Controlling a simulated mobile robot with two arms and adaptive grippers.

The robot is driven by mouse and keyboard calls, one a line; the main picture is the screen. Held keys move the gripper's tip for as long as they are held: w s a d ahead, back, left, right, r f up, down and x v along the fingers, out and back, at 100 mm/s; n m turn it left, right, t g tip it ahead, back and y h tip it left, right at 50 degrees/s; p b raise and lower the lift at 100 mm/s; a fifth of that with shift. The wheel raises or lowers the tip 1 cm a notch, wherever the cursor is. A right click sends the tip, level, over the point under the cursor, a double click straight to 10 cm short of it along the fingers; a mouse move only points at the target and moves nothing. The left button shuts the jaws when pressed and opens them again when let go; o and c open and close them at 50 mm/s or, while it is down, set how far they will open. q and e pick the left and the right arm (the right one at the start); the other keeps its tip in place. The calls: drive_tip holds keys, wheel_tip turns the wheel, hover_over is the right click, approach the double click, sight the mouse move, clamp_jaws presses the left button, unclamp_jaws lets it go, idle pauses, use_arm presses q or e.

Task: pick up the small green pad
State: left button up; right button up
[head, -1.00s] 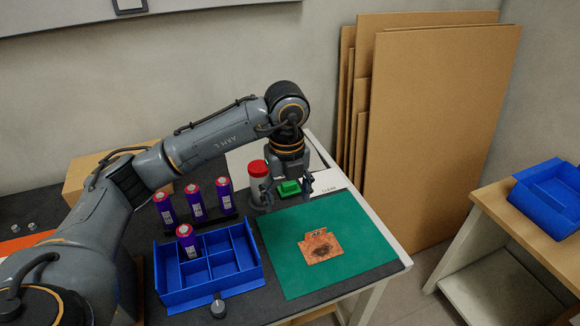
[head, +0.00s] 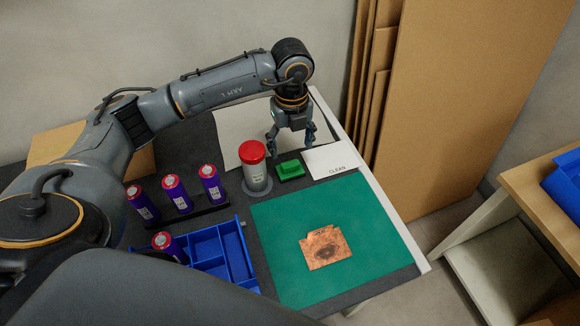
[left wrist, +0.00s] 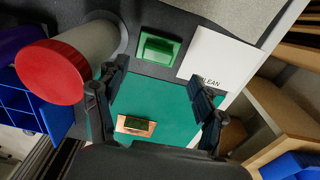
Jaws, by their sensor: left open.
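The small green pad (head: 290,170) lies on the dark tabletop between a red-capped bottle and a white card marked CLEAN. It also shows in the left wrist view (left wrist: 158,48), near the top middle. My left gripper (head: 291,148) is open and empty. In the head view its fingers point down, just behind and above the pad, apart from it. In the left wrist view the fingers (left wrist: 160,88) are spread, and the pad shows beyond them, not between them. My right gripper is not in view.
The red-capped bottle (head: 256,170) stands close left of the pad; the CLEAN card (head: 330,160) lies close right. A green mat (head: 280,225) bears a copper piece (head: 326,247) with a dark patch. Purple cylinders (head: 177,194) and a blue divided tray (head: 236,262) are at left.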

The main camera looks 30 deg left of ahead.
sight(290, 163)
use_arm(q)
drive_tip(key=shift+f, duration=1.1)
drive_tip(key=f, duration=0.3)
drive_tip(key=shift+s+f+p, duration=0.2)
drive_tip(key=shift+f+p, duration=0.1)
drive_tip(key=shift+p, duration=0.1)
drive_tip(key=shift+a+f, duration=0.1)
drive_tip(key=shift+f, duration=0.3)
drive_tip(key=c, duration=1.2)
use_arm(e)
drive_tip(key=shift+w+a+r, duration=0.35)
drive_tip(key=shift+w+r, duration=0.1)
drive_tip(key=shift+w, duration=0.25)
use_arm(q)
drive_tip(key=shift+r, duration=0.1)
